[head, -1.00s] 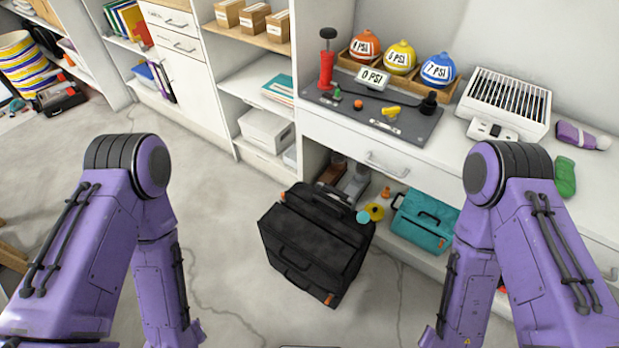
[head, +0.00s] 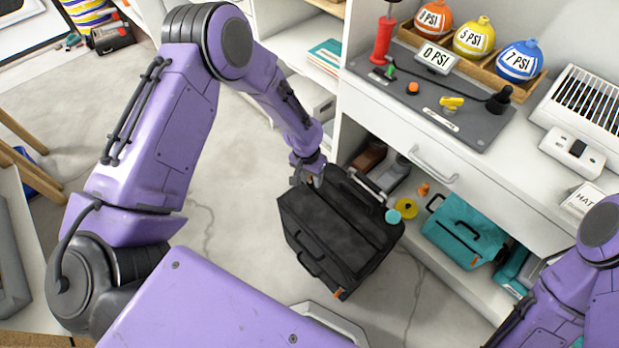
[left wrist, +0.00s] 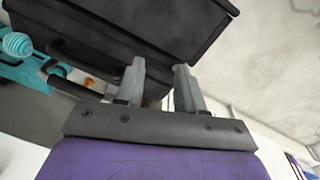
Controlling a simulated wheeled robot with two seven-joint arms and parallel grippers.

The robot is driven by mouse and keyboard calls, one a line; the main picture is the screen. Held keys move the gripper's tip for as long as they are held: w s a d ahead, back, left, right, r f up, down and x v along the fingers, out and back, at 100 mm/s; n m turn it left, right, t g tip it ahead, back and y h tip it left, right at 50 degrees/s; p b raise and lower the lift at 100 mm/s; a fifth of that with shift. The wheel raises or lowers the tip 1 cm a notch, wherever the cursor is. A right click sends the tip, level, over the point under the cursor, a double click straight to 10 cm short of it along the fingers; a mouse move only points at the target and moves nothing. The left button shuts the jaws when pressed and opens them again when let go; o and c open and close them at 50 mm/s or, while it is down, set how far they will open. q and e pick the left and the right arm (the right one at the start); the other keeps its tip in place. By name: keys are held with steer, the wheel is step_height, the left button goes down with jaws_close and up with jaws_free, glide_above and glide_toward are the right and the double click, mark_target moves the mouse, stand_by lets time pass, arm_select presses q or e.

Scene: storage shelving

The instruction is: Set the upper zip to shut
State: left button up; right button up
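A black soft case (head: 335,235) stands on the floor in front of the open shelf. An orange zip tab (head: 337,293) shows at its near lower corner. The case's upper zip tab does not show clearly; my left gripper covers part of the top left corner. My left gripper (head: 308,178) is at that corner, pointing down. In the left wrist view, the two grey fingers (left wrist: 160,70) stand apart with nothing visible between them, and the dark case (left wrist: 150,22) lies just beyond them. Contact cannot be told. My right gripper is out of view.
A teal bag (head: 462,230) sits on the low shelf, with a yellow roll (head: 406,208) and a teal round item (head: 393,216) beside the case. The counter drawer (head: 430,160) overhangs there. Floor left of the case is clear. A wooden stool (head: 30,165) stands far left.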

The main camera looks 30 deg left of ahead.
mark_target(309, 180)
arm_select(q)
steer(key=shift+m+g+y, duration=0.3)
steer(key=shift+m+y, duration=0.2)
steer(key=shift+m, duration=0.1)
steer(key=w+a+r, duration=0.1)
steer(key=w+r, duration=0.1)
steer(key=w+a+r, duration=0.1)
steer(key=w+a, duration=0.1)
steer(key=shift+r, duration=0.4)
step_height(309, 180, down, 10)
steer(key=shift+f+b, duration=0.1)
steer(key=shift+b, duration=0.65)
jaws_close()
